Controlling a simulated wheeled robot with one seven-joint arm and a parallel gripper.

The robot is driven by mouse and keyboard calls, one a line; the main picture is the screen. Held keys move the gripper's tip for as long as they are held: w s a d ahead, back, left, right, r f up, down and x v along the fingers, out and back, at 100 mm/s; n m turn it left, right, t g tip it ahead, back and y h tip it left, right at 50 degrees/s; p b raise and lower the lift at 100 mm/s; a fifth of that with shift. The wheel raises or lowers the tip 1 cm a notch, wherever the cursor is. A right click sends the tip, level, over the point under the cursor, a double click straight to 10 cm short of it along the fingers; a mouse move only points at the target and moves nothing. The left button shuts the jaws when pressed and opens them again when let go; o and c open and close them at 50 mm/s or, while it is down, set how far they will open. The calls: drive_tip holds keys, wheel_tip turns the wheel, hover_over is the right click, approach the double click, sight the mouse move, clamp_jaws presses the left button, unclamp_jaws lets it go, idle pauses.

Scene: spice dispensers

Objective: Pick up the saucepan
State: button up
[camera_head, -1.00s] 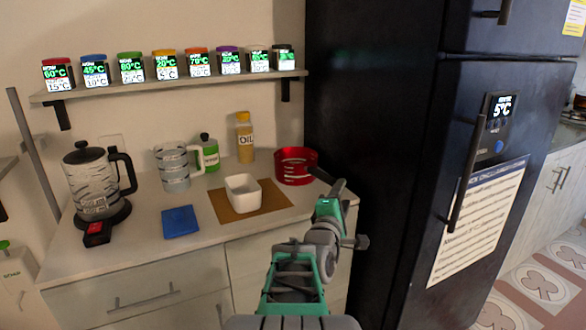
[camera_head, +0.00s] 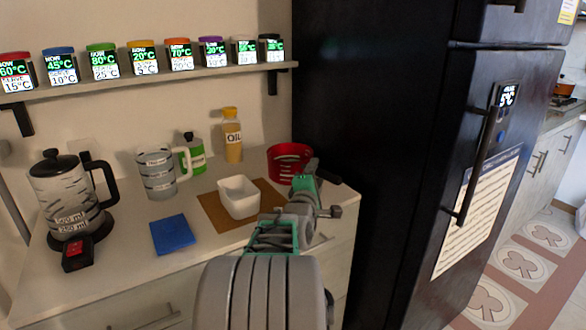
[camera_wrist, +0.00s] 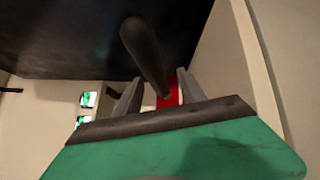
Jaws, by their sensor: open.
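The red saucepan (camera_head: 287,165) stands on the counter beside the dark fridge, with its black handle (camera_head: 329,178) pointing toward the front right. My gripper (camera_head: 313,170) is at the saucepan's right front, close to the handle. In the wrist view, my gripper (camera_wrist: 158,92) is open, its two grey fingers apart. The dark handle (camera_wrist: 147,50) runs lengthwise in line with the gap between them, and a strip of the red saucepan (camera_wrist: 168,99) shows beyond. I cannot tell whether the handle is between the fingers or in front of them. My arm hides part of the counter.
A white bowl (camera_head: 238,197) sits on a brown board (camera_head: 211,212) left of the saucepan. A blue cloth-like square (camera_head: 171,235), a kettle (camera_head: 66,195), a jug (camera_head: 156,174) and an oil bottle (camera_head: 232,140) stand around. The fridge (camera_head: 375,130) bounds the right side.

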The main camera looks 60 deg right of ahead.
drive_tip(key=shift+x, duration=0.8)
clamp_jaws()
idle(0.4)
idle(0.3)
drive_tip(key=shift+w+r, duration=0.1)
drive_tip(key=shift+r, duration=0.15)
